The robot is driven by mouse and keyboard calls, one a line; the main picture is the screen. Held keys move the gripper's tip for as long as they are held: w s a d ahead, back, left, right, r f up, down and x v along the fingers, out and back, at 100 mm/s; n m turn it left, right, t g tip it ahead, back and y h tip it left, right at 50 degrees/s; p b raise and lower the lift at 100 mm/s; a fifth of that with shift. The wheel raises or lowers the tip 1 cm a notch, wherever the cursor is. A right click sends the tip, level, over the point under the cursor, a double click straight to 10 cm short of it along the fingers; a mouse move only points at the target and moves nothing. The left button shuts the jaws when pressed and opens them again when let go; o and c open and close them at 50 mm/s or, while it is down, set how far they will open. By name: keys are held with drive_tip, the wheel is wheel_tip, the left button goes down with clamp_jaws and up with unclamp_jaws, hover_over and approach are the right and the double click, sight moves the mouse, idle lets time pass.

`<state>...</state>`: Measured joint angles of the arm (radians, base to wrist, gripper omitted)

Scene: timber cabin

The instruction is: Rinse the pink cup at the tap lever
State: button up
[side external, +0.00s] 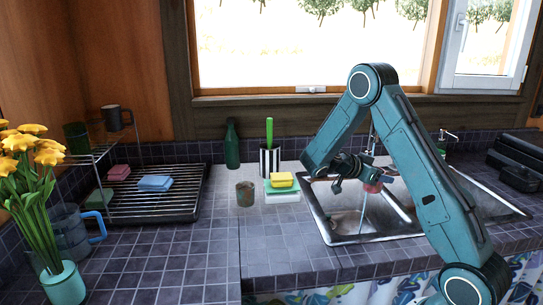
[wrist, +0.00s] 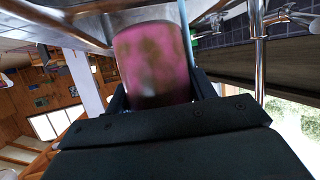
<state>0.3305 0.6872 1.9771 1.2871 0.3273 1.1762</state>
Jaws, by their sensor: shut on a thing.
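The pink cup (side external: 372,184) is held over the sink (side external: 335,226) in the side view. In the wrist view the pink cup (wrist: 155,62) fills the space between the fingers and has brown stains on its wall. My gripper (side external: 360,180) is shut on it. The chrome tap (side external: 372,142) stands behind the gripper, mostly hidden by my arm. Its post also shows in the wrist view (wrist: 260,50). A thin pale stream (side external: 363,212) runs down just below the cup into the basin. The tap lever cannot be made out clearly.
A brown cup (side external: 245,194) stands on the counter left of the sink, near sponges (side external: 283,181) and a striped holder (side external: 269,160) with a green-handled brush. A dish rack (side external: 150,205) and yellow flowers (side external: 35,160) are at left. A soap dispenser (side external: 442,143) stands behind my arm.

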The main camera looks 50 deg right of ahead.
drive_tip(key=shift+w+d+f, duration=0.15)
drive_tip(key=shift+w+d, duration=0.35)
drive_tip(key=shift+d, duration=0.1)
drive_tip(key=shift+w+a+n+t, duration=0.25)
drive_tip(key=shift+w+n+t, duration=0.05)
drive_tip(key=shift+w, duration=0.25)
drive_tip(key=w+a+n+t, duration=1.2)
drive_tip(key=w+a+t, duration=0.1)
drive_tip(key=w+a, duration=0.25)
drive_tip(key=w+a+r+n+t+y, duration=0.1)
drive_tip(key=a+n+t+y, duration=0.5)
drive_tip(key=a, duration=1.4)
drive_tip(key=shift+w+r+n+y, duration=0.4)
drive_tip(key=shift+r+n+y, duration=0.05)
drive_tip(key=shift+n+y, duration=0.45)
drive_tip(key=shift+s+d, duration=0.3)
drive_tip(key=shift+s, duration=0.15)
idle(2.0)
